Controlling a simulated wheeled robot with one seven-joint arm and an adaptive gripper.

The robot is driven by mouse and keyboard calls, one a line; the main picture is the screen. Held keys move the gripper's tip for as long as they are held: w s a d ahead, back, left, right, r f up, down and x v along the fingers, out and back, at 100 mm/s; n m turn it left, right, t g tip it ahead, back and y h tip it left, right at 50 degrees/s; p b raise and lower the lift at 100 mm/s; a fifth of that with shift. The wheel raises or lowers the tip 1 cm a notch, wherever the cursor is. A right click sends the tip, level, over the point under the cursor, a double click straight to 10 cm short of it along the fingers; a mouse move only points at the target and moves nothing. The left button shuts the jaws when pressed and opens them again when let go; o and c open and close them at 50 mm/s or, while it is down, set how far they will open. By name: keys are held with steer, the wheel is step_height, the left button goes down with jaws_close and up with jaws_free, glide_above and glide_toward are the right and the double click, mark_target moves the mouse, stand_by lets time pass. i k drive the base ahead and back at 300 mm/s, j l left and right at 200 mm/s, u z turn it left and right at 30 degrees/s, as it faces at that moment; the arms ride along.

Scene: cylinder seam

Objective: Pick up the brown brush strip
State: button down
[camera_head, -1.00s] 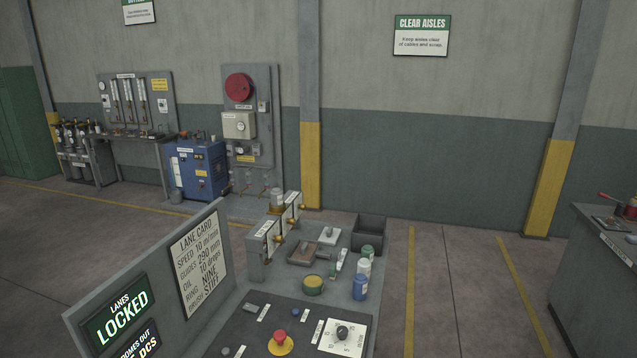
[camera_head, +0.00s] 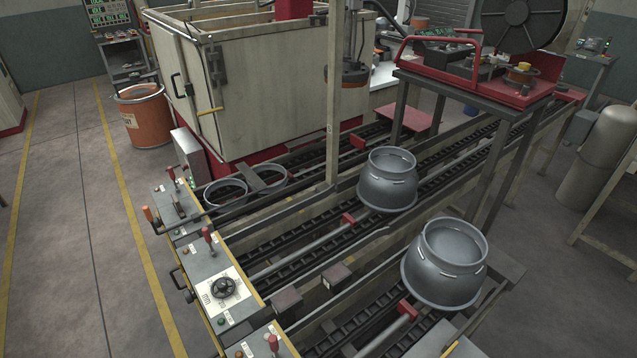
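I cannot make out a brown brush strip in the head view. My gripper is not in view, and neither is my arm. The view shows a conveyor line (camera_head: 290,262) with dark chain tracks. Two grey metal cylinders with flared bodies stand on it, one near the middle (camera_head: 387,181) and one at the lower right (camera_head: 445,264). A control panel (camera_head: 218,262) with levers and a black dial (camera_head: 223,287) stands at the near left end of the tracks.
A large beige booth (camera_head: 262,85) stands behind the tracks. An orange drum (camera_head: 142,113) stands left of it. A red-topped machine stand (camera_head: 470,75) with a big dark reel (camera_head: 518,18) bridges the tracks at the right. The yellow-lined floor aisle (camera_head: 75,200) at the left is clear.

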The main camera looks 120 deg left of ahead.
mark_target(177, 202)
steer(key=u, duration=4.85)
steer(key=j, duration=0.25)
steer(key=i+j, duration=0.1)
steer(key=j, duration=0.2)
steer(key=i+j+u, duration=0.2)
steer(key=i+j, duration=0.35)
steer(key=i+j+u, duration=0.15)
steer(key=i+j, duration=0.3)
steer(key=i, duration=0.2)
steer(key=i+l+u, duration=0.1)
steer(key=i+l, duration=0.2)
steer(key=i+l+u, duration=0.1)
steer(key=i+l, duration=0.2)
steer(key=l, duration=0.2)
steer(key=i+l+u, duration=0.1)
steer(key=i+l, duration=0.2)
steer(key=l, duration=0.1)
